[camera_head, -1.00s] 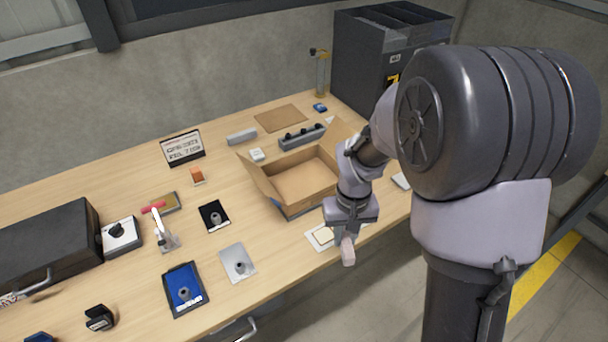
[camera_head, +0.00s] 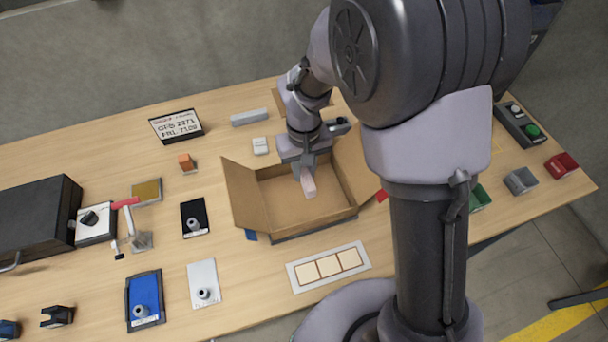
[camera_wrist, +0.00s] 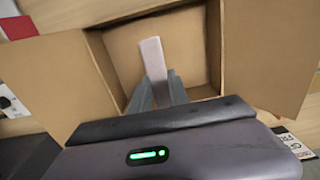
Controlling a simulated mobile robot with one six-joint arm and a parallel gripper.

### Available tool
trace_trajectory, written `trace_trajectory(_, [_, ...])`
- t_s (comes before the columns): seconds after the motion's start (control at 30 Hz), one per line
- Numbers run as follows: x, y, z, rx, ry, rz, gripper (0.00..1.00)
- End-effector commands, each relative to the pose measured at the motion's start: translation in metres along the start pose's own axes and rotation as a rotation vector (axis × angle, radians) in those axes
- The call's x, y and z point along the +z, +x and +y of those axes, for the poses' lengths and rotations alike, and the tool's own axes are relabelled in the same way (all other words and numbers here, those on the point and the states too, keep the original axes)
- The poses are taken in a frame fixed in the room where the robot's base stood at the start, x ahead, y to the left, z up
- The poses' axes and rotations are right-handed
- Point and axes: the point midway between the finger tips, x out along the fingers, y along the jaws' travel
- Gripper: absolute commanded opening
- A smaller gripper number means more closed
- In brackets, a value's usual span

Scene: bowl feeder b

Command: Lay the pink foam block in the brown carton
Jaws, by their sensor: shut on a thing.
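The pink foam block (camera_head: 308,183) is a small pale pink bar. My gripper (camera_head: 304,170) is shut on it and points down over the brown carton (camera_head: 246,199). The carton stands open on the table with its flaps spread. In the wrist view the block (camera_wrist: 152,58) sticks out beyond the two fingers of my gripper (camera_wrist: 158,90), in front of the carton's inside (camera_wrist: 200,50). I cannot tell whether the block touches the carton's floor. My arm hides part of the carton's back and right side.
A white tray with three cream squares (camera_head: 329,266) lies in front of the carton. A grey block (camera_head: 249,118), a white box (camera_head: 260,146) and a sign (camera_head: 176,125) stand behind and left. Red (camera_head: 561,165) and grey (camera_head: 520,181) bins stand at right.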

Motion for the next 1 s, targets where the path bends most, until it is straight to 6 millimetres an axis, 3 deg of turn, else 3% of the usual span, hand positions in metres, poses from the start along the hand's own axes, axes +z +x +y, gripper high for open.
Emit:
trace_trajectory(0.1, [0.002, 0.038, 0.0, 0.0, -0.002, -0.006, 0.0])
trace_trajectory(0.43, [0.002, 0.093, 0.0, 0.0, -0.001, -0.004, 0.0])
trace_trajectory(0.8, [0.001, 0.099, 0.0, 0.0, 0.0, -0.002, 0.0])
trace_trajectory(0.83, [0.001, 0.098, 0.0, 0.0, 0.0, -0.002, 0.28])
trace_trajectory(0.9, [0.001, 0.097, 0.0, 0.0, 0.0, -0.002, 0.41])
trace_trajectory(1.0, [0.001, 0.097, 0.0, 0.0, 0.0, -0.002, 0.43])
